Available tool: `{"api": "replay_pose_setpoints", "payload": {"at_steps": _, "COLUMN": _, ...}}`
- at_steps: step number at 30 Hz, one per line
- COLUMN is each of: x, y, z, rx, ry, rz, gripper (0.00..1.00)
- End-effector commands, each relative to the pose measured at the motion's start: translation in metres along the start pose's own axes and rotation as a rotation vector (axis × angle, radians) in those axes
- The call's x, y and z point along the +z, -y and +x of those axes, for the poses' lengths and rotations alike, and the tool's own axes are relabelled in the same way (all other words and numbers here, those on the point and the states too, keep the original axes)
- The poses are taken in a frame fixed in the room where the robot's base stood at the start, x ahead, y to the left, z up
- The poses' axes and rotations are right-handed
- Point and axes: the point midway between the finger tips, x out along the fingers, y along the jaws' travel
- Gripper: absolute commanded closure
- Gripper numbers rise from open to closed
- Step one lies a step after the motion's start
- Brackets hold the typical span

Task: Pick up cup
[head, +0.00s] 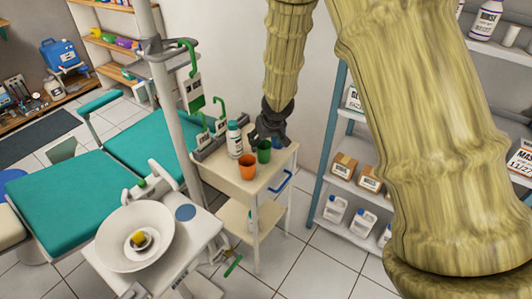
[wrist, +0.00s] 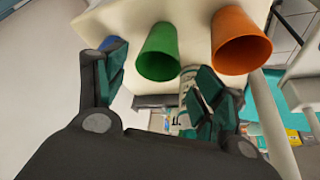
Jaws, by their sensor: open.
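A green cup (head: 264,151) and an orange cup (head: 247,168) stand side by side on the top of a cream cart (head: 222,173). My gripper (head: 268,138) is over the cart's back part, just above and behind the green cup in the head view. In the wrist view my gripper (wrist: 158,85) is open and empty. The green cup (wrist: 158,52) shows beyond and between its two fingers, apart from them. The orange cup (wrist: 241,42) lies to the right, outside the right finger. The picture does not settle which cup is meant.
A white bottle (head: 234,139) stands on the cart left of the green cup, and in the wrist view (wrist: 187,92) it is partly behind the right finger. A pole (head: 170,90), a white basin (head: 134,236) and a teal dental chair (head: 70,199) are left. Shelves (head: 345,185) stand right.

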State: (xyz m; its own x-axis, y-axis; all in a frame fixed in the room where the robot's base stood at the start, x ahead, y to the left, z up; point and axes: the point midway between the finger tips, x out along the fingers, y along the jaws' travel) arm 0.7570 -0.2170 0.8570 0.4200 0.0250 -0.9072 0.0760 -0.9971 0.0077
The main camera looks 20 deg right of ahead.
Motion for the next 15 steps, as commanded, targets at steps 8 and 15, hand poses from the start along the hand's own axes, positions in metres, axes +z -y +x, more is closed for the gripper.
{"api": "replay_pose_setpoints", "payload": {"at_steps": 8, "x": -0.003, "y": -0.001, "z": 0.031, "rx": -0.004, "ry": 0.009, "rz": 0.004, "gripper": 0.31}}
{"api": "replay_pose_setpoints", "payload": {"at_steps": 15, "x": -0.002, "y": -0.002, "z": 0.052, "rx": -0.003, "ry": 0.011, "rz": 0.000, "gripper": 0.31}}
